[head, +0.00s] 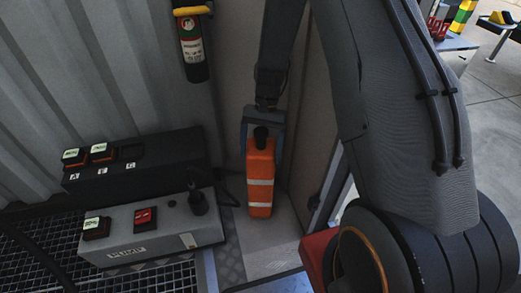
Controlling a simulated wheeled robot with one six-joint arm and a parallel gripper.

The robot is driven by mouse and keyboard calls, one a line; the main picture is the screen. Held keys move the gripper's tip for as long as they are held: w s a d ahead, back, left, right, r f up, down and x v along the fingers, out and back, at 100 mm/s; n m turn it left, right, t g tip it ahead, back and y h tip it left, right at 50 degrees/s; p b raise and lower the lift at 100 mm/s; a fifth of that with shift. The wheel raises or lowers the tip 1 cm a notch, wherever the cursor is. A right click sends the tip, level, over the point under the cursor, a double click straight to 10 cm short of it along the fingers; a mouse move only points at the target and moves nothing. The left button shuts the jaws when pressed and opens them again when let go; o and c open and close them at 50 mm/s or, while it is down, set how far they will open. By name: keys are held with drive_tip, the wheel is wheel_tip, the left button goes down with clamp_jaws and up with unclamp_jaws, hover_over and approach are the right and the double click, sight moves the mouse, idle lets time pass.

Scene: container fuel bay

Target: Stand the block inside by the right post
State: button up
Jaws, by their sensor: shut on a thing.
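An orange block (260,181) with pale bands and a dark knob on top hangs or stands upright just right of the pump box. My gripper (262,136) comes down from above, its fingers shut on the upper part of the block. The block's lower end is close to the pale floor plate (272,251); I cannot tell whether it touches. To the right of the block is a grey upright post (330,190), partly hidden by my arm.
A grey pump box (150,232) with switches and a black box (135,165) with labelled sockets stand left of the block. A black cable lies between them and the block. Floor grating (60,270) lies front left.

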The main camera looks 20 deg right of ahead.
sight(263, 130)
drive_tip(key=shift+f, duration=0.2)
drive_tip(key=o, duration=2)
drive_tip(key=p+v, duration=0.1)
drive_tip(key=v, duration=0.7)
drive_tip(key=shift+p, duration=0.35)
drive_tip(key=s+a+r+n+t+h, duration=0.2)
drive_tip(key=s+a+r+n, duration=0.4)
drive_tip(key=s+a+r, duration=0.6)
drive_tip(key=s+a+r+n+t, duration=0.1)
drive_tip(key=s+r+n, duration=0.2)
drive_tip(key=s, duration=0.4)
drive_tip(key=s+a+r+n+t, duration=0.1)
drive_tip(key=s+a+r+n, duration=0.15)
drive_tip(key=s, duration=0.45)
drive_tip(key=d+r+m+p, duration=0.1)
drive_tip(key=d+r+p, duration=0.4)
drive_tip(key=p, duration=0.3)
drive_tip(key=d+r+m+p, duration=0.2)
drive_tip(key=d+r+p, duration=0.4)
drive_tip(key=r+p, duration=0.2)
drive_tip(key=d+r+m+p, duration=0.2)
drive_tip(key=d+r+p, duration=0.3)
drive_tip(key=r+p, duration=0.2)
drive_tip(key=shift+s+d+p, duration=0.25)
drive_tip(key=shift+s+p, duration=0.05)
drive_tip(key=shift+p, duration=0.5)
